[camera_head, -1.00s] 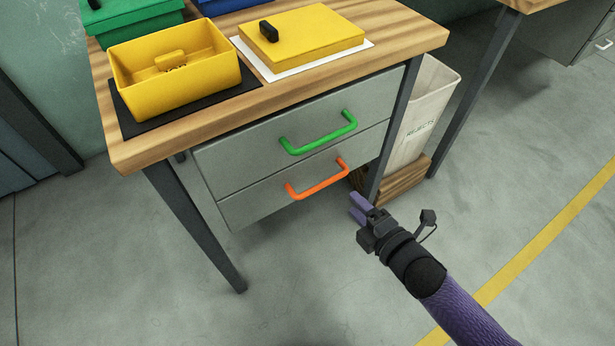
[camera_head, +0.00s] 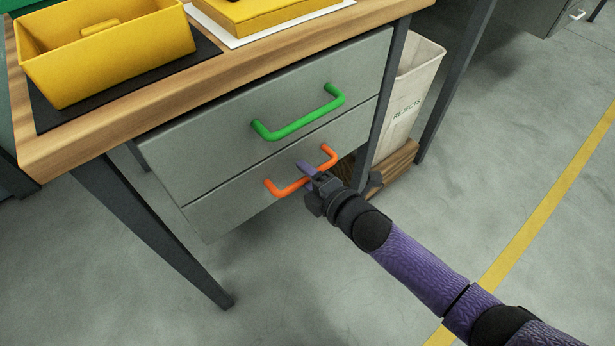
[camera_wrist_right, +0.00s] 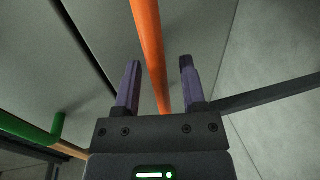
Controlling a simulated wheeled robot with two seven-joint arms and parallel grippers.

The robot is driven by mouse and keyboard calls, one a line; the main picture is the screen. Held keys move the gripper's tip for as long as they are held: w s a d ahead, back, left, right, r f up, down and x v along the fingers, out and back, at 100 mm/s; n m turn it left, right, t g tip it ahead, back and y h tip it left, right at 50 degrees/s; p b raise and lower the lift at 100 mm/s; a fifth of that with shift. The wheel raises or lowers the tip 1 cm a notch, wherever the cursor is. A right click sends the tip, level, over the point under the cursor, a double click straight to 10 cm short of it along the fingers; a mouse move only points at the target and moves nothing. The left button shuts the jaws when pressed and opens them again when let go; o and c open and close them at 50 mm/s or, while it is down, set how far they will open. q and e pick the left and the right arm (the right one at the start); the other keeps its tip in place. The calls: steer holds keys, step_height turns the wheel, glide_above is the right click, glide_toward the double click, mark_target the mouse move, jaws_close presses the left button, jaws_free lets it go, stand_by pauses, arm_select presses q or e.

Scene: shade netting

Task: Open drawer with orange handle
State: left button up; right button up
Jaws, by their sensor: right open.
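The orange handle (camera_head: 285,190) is a bar on the front of the lower grey drawer (camera_head: 225,209), under the workbench top. The drawer front is flush with the upper one, so it stands shut. My right gripper (camera_head: 306,169) is at the middle of the handle. In the right wrist view the orange handle (camera_wrist_right: 150,45) runs between the two open purple fingers (camera_wrist_right: 160,82), apart from both of them. In the head view the gripper hides the handle's middle. My left gripper is not in view.
The upper drawer has a green handle (camera_head: 300,122), just above. A yellow bin (camera_head: 110,60) stands on the wooden worktop (camera_head: 200,90). A dark table leg (camera_head: 390,95) and a white rejects bin (camera_head: 411,95) are close on the right. The floor in front is clear.

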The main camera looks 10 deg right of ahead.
jaws_close()
stand_by(0.8)
stand_by(0.4)
